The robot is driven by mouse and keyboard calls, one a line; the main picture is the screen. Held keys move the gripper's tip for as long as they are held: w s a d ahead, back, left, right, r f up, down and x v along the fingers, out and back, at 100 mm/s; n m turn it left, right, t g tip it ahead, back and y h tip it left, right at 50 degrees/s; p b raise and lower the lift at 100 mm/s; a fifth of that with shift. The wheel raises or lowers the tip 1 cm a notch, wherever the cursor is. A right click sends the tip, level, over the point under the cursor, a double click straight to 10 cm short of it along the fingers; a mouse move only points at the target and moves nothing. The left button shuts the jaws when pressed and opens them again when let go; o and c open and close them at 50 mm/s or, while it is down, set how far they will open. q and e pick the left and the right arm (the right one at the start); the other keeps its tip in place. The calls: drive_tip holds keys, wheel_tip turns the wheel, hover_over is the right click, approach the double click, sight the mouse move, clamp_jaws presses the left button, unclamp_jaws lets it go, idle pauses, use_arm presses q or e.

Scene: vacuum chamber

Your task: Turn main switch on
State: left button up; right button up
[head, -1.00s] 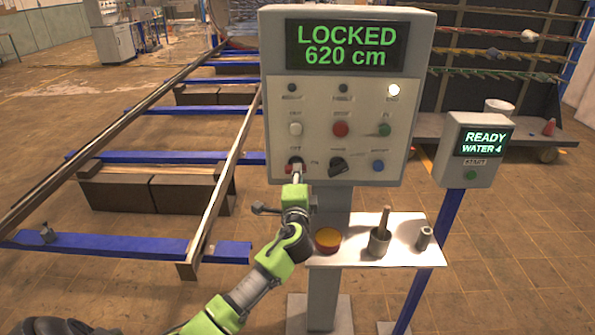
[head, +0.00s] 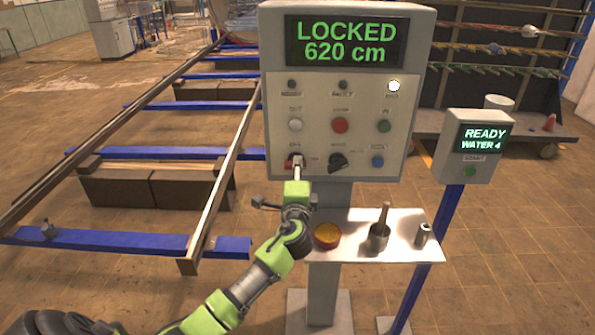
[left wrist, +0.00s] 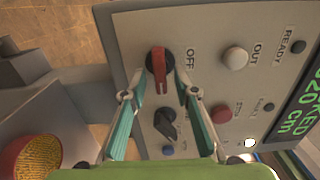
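The main switch is a red rotary knob (left wrist: 158,64) with a black base, at the lower left of the control panel (head: 273,130). In the head view the red knob (head: 291,161) is partly hidden by my left gripper (head: 298,166). In the left wrist view the label beside the knob reads OFF and its handle points down in the picture. My left gripper (left wrist: 158,96) is open, its two fingertips spread to either side of the handle. Contact with the knob cannot be made out. My right gripper is not in view.
The panel display (head: 347,42) reads LOCKED 620 cm. A black rotary knob (head: 338,161) and several buttons are close by. A shelf (head: 401,246) below holds a round orange-yellow container (head: 327,236), a mortar with pestle (head: 380,238) and a small metal cylinder (head: 423,234). A READY box (head: 453,175) stands right.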

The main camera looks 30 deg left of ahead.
use_arm(q)
drive_tip(key=v, duration=1.2)
idle(0.3)
